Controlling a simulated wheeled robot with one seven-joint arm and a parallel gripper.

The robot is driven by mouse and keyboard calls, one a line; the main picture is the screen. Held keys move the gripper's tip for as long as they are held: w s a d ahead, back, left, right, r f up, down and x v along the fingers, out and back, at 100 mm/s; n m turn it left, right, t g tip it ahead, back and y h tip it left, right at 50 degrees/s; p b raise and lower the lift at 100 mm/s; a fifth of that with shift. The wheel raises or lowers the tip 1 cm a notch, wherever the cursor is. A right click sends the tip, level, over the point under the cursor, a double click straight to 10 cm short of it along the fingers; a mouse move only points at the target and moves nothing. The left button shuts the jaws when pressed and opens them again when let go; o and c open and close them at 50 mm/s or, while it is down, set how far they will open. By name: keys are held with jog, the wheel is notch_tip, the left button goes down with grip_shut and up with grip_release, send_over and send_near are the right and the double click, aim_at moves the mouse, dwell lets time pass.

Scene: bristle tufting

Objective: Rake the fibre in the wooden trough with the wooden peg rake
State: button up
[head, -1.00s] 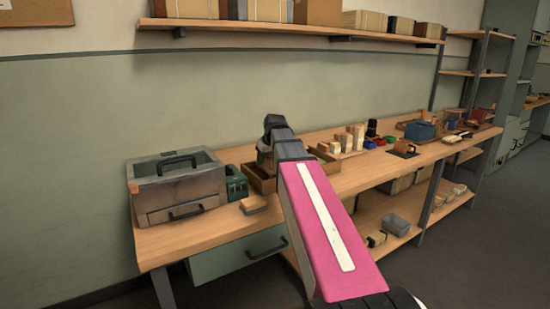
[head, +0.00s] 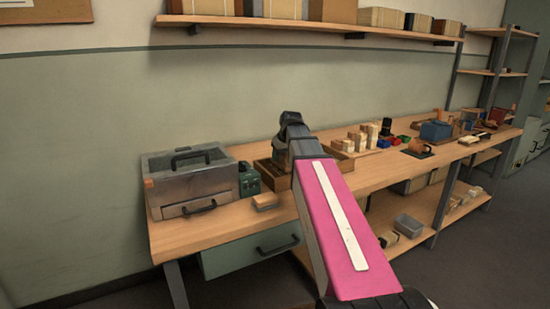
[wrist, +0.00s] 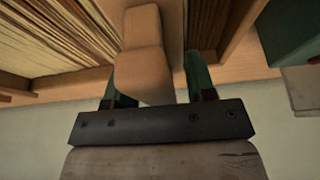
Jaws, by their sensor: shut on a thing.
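The wooden trough (head: 342,161) stands on the bench against the wall, partly hidden behind my arm. In the wrist view its wooden rim (wrist: 62,86) runs across, and pale, straw-like fibre (wrist: 58,42) lies in long strands at upper left. My gripper (wrist: 155,80) has green fingers, shut on a plain wooden piece that looks like the handle of the peg rake (wrist: 140,65). The rake's pegs are out of sight, so I cannot tell whether they touch the fibre. In the head view my arm hides the gripper and rake.
A grey toolbox (head: 188,180) and a small green box (head: 249,181) stand left of the trough. A small wooden block (head: 265,201) lies near the front edge. A shelf (head: 300,25) hangs above.

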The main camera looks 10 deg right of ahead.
jog(key=w+d, duration=0.2)
jog(key=d, duration=0.5)
jog(key=w+d, duration=0.3)
jog(key=d, duration=0.5)
jog(key=w+d, duration=0.2)
jog(key=d, duration=0.6)
jog(key=shift+w+d, duration=0.25)
jog(key=shift+w, duration=0.05)
jog(key=s+a, duration=0.3)
jog(key=a, duration=0.6)
jog(key=s+a, duration=0.3)
jog(key=a, duration=0.6)
jog(key=s+a, duration=0.3)
jog(key=a, duration=0.6)
jog(key=shift+a, duration=0.35)
jog(key=shift+d, duration=0.15)
jog(key=w+d, duration=0.3)
jog(key=d, duration=0.6)
jog(key=w+d, duration=0.3)
jog(key=d, duration=0.6)
jog(key=w+d, duration=0.3)
jog(key=d, duration=0.6)
jog(key=shift+d, duration=0.15)
